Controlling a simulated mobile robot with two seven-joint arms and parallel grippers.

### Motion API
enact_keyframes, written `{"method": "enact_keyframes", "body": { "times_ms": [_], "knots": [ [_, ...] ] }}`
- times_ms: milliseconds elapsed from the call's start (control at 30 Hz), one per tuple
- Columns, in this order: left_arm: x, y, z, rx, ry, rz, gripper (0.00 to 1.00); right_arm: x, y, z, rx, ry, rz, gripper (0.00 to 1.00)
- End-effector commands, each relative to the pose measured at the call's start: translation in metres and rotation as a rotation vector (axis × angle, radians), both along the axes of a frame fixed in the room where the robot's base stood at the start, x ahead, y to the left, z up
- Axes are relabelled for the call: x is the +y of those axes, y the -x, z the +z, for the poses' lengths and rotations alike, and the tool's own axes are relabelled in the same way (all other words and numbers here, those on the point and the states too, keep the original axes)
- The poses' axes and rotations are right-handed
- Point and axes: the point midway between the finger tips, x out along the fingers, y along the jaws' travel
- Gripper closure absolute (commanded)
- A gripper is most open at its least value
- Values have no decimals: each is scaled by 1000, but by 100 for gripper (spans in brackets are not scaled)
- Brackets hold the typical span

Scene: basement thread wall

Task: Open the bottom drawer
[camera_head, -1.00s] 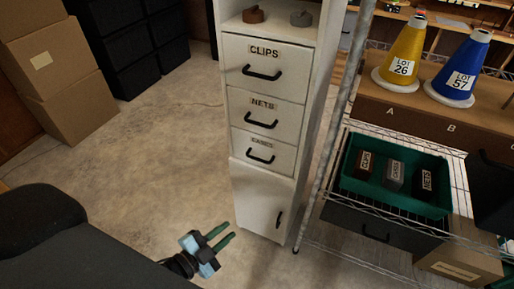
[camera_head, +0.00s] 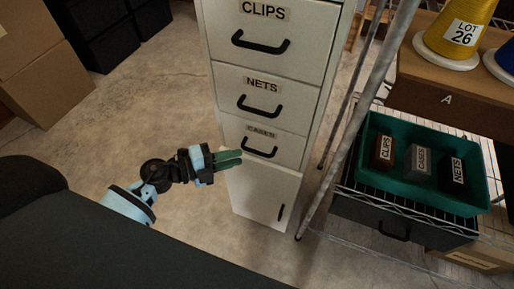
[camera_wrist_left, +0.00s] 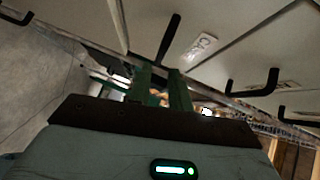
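The white cabinet (camera_head: 206,62) has drawers labelled CLIPS, NETS and CASES. The bottom drawer (camera_head: 287,146), labelled CASES, is closed, with a black bar handle (camera_head: 260,151). Below it is a cabinet door (camera_head: 255,195). My left gripper (camera_head: 240,157) is just left of the CASES handle, its green fingers pointing right, apart and empty. In the left wrist view the open fingers (camera_wrist_left: 164,88) show a gap between them, and the black handle (camera_wrist_left: 169,40) stands just beyond their tips, beside the partly visible label (camera_wrist_left: 200,47). Contact is not visible. My right gripper is not in view.
A wire shelf post (camera_head: 352,130) stands right of the cabinet. The shelf holds a green bin (camera_head: 362,185) with labelled blocks. Cardboard boxes (camera_head: 45,75) and black crates (camera_head: 100,35) stand at the left. The floor (camera_head: 150,105) left of the cabinet is clear.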

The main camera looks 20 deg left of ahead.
Motion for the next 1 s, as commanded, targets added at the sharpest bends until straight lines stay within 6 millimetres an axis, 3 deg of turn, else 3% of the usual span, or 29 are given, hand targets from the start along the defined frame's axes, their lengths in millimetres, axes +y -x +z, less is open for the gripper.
{"method": "enact_keyframes", "body": {
  "times_ms": [600,967,1000],
  "knots": [
    [-53,-48,-10,-1,5,2,80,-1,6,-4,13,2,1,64],
    [-57,-51,-11,-1,3,2,80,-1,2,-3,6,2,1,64],
    [-57,-51,-11,-1,3,2,84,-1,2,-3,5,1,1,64]
  ]
}}
